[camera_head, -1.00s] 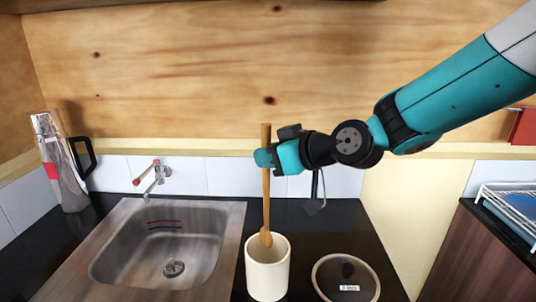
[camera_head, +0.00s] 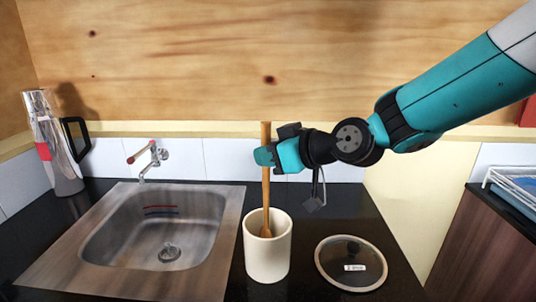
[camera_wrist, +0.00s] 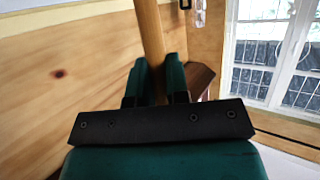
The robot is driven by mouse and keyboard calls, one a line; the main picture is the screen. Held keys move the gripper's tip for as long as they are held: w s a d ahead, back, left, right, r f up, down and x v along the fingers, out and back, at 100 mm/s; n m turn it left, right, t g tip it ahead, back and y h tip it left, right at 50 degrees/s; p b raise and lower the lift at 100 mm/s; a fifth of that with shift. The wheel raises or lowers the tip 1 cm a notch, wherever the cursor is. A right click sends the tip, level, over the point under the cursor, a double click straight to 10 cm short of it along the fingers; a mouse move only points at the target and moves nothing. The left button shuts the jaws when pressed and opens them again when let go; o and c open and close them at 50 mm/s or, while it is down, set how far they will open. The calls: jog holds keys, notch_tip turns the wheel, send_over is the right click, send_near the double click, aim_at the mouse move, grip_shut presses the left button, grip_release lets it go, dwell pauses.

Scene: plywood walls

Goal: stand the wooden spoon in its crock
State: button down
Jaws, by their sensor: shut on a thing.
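The wooden spoon (camera_head: 266,190) is upright, with its bowl end down at the mouth of the crock. The lower tip of the spoon is hidden behind the crock's front rim, so it is at least partly inside. The crock (camera_head: 267,255) is a cream cylinder standing on the dark counter. My gripper (camera_head: 265,157) is shut on the spoon's handle, above the crock. In the wrist view the handle (camera_wrist: 149,40) rises between the two teal fingers of my gripper (camera_wrist: 155,82).
A steel sink (camera_head: 160,235) with a tap (camera_head: 150,158) lies left of the crock. A round glass lid (camera_head: 350,263) lies to its right. A metal flask (camera_head: 52,150) stands at the far left. A rack (camera_head: 515,190) is at the right edge.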

jog(key=shift+f, duration=0.1)
jog(key=c, duration=1)
grip_release()
jog(key=shift+c, duration=0.2)
jog(key=b+v, duration=0.4)
jog(key=v, duration=1.3)
jog(key=shift+s, duration=0.15)
jog(key=shift+d, duration=0.15)
jog(key=s+f+m+g+h, duration=0.2)
jog(key=s+f+g+h, duration=0.1)
jog(key=s+f, duration=0.4)
jog(key=s+d+f+m+g+h, duration=0.1)
jog(key=s+f+g+h, duration=0.3)
jog(key=s+f, duration=0.3)
jog(key=s+g, duration=0.1)
jog(key=s, duration=0.3)
jog(key=shift+s+d+f+m, duration=0.2)
jog(key=shift+s+d+m, duration=0.1)
jog(key=shift+m, duration=0.1)
